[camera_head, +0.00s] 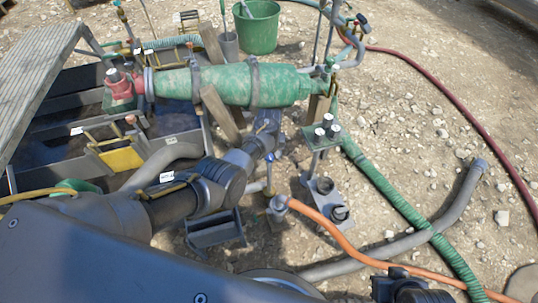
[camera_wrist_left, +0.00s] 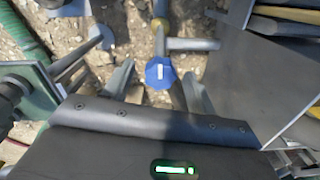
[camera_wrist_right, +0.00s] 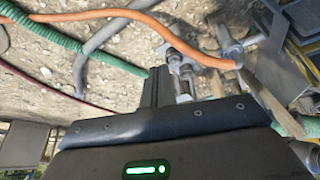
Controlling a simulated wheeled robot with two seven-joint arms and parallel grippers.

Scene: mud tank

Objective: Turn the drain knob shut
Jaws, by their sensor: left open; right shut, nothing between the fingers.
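The drain knob (camera_wrist_left: 160,72) looks blue and faceted, with a white mark on its face, in the left wrist view. It sits on a grey pipe fitting. My left gripper (camera_wrist_left: 157,80) is open, with one finger on either side of the knob in that view. I cannot tell whether the fingers touch it. In the head view, my left arm reaches in from the lower left and I cannot make out the knob clearly. My right gripper (camera_wrist_right: 168,90) is shut and empty, in front of grey metal fittings in the right wrist view.
A green cylinder (camera_head: 205,86) lies across the tank frame. A green bucket (camera_head: 258,27) stands behind. An orange hose (camera_head: 345,243), a green hose (camera_head: 390,190) and a grey hose (camera_head: 460,205) cross the gravel at the right. A grey plate (camera_wrist_left: 250,70) stands beside my left gripper.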

